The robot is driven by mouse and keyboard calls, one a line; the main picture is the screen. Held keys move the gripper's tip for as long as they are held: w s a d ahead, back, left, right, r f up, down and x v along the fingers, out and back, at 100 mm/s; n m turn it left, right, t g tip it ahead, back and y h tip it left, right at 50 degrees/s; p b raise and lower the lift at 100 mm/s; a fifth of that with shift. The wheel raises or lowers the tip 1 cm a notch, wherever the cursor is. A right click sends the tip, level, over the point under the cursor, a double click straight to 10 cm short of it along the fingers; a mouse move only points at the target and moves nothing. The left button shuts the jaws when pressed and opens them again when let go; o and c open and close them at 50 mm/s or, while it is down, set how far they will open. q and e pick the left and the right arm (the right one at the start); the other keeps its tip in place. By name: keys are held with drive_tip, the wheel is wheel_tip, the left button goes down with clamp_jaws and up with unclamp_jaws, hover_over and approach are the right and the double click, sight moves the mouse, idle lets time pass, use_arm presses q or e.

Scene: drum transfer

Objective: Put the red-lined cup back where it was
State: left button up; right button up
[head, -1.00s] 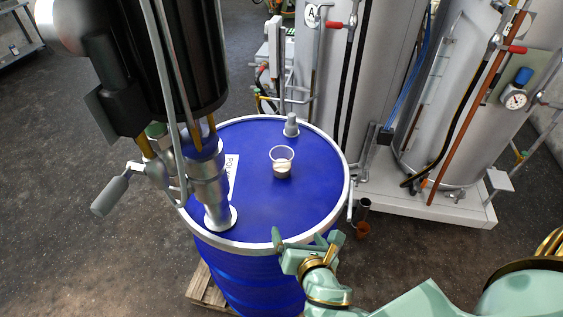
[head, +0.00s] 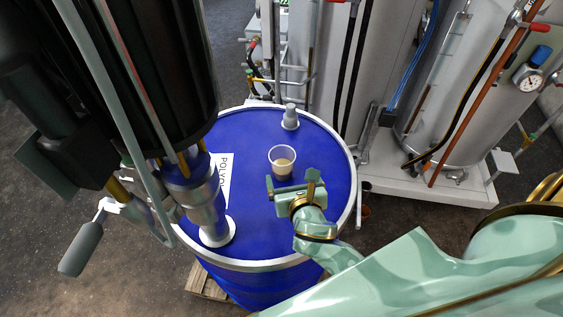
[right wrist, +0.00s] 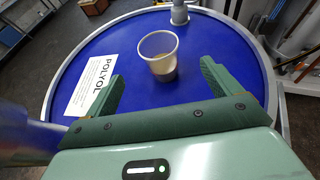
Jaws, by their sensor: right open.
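A small clear cup (head: 282,162) with beige contents stands upright on the blue drum's (head: 262,215) lid. A red line on it is too small to make out. My right gripper (head: 291,183) is open and empty just on the near side of the cup, low over the lid. In the right wrist view the cup (right wrist: 159,58) stands ahead of the two spread fingers (right wrist: 158,80), roughly between their lines, with no finger seen touching it. My left gripper is not in view.
A metal pump pipe (head: 207,200) with a black motor (head: 135,60) rises from the lid's left side, beside a POLYOL label (head: 225,178). A grey bung fitting (head: 290,118) stands behind the cup. Grey tanks (head: 345,70) stand beyond the drum.

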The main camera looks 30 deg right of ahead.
approach(280, 151)
drive_tip(key=shift+w+d+f, duration=0.25)
drive_tip(key=shift+w, duration=0.15)
drive_tip(key=shift+w+d+f, duration=0.1)
drive_tip(key=shift+w+f, duration=0.1)
drive_tip(key=shift+w, duration=0.3)
drive_tip(key=b+x, duration=0.1)
drive_tip(key=x, duration=0.4)
drive_tip(key=shift+f, duration=0.1)
drive_tip(key=shift+s, duration=0.15)
drive_tip(key=shift+c, duration=0.3)
drive_tip(key=c, duration=1.1)
